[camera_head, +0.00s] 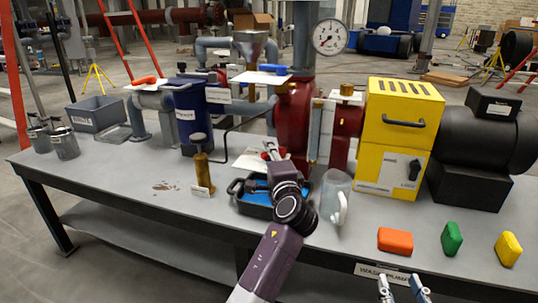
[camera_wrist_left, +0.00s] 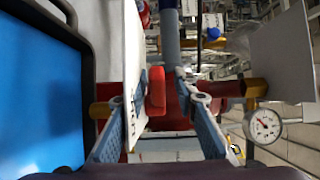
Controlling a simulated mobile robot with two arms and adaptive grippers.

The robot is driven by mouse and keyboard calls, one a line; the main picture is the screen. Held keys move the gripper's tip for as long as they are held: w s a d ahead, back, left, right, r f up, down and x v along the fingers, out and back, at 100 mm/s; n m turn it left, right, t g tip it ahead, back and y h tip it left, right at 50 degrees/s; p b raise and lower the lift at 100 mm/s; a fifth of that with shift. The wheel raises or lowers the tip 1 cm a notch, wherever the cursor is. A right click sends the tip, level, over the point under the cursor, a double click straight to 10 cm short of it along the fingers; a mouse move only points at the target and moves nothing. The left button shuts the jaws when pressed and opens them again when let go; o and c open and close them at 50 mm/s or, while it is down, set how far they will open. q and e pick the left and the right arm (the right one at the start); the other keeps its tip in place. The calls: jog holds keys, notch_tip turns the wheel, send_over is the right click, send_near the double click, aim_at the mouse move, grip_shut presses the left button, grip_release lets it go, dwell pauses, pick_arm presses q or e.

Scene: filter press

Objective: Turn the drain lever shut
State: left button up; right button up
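My left gripper (camera_head: 270,151) reaches over the table's middle, in front of the dark red filter body (camera_head: 293,112). In the left wrist view its fingers (camera_wrist_left: 160,88) are apart, with a short red handle (camera_wrist_left: 156,91) seen between them. This handle appears to be the drain lever; its label is not readable. I cannot tell whether the fingers touch it. A white label plate (camera_wrist_left: 133,75) stands beside the left finger. In the head view my gripper mostly hides this handle. My right gripper (camera_head: 405,289) is open and empty at the bottom edge, by the table's front.
A black tray with a blue inside (camera_head: 254,204) lies under my left gripper. A clear jug (camera_head: 335,197) and a brass valve (camera_head: 202,169) stand nearby. Orange (camera_head: 149,81) and blue (camera_head: 273,68) levers sit on the pipework. A yellow box (camera_head: 398,135) stands right.

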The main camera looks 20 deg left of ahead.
pick_arm(q)
jog(key=shift+f, duration=0.3)
jog(key=shift+a+r+m+t+h+p, duration=0.15)
jog(key=shift+m+t+h+p, duration=0.2)
jog(key=shift+h+p, duration=0.25)
jog(key=shift+w+a+m+t+h+p, duration=0.1)
jog(key=shift+m+t+h+p, duration=0.05)
jog(key=shift+m+h+p, duration=0.25)
jog(key=shift+w+a+m+t+h+p, duration=0.1)
jog(key=shift+m+h+p, duration=0.2)
jog(key=shift+h, duration=0.2)
jog(key=shift+w+a+m+h+p, duration=0.15)
jog(key=shift+w+m+h+p, duration=0.4)
jog(key=shift+m+h, duration=1.25)
jog(key=shift+w+a+m+h+p, duration=0.2)
jog(key=shift+w+m+h+p, duration=0.55)
jog(key=shift+h, duration=1.7)
jog(key=shift+w+a+m+h+p, duration=0.15)
jog(key=shift+m+h+p, duration=0.3)
jog(key=shift+m+h, duration=1.45)
jog(key=shift+h, duration=0.45)
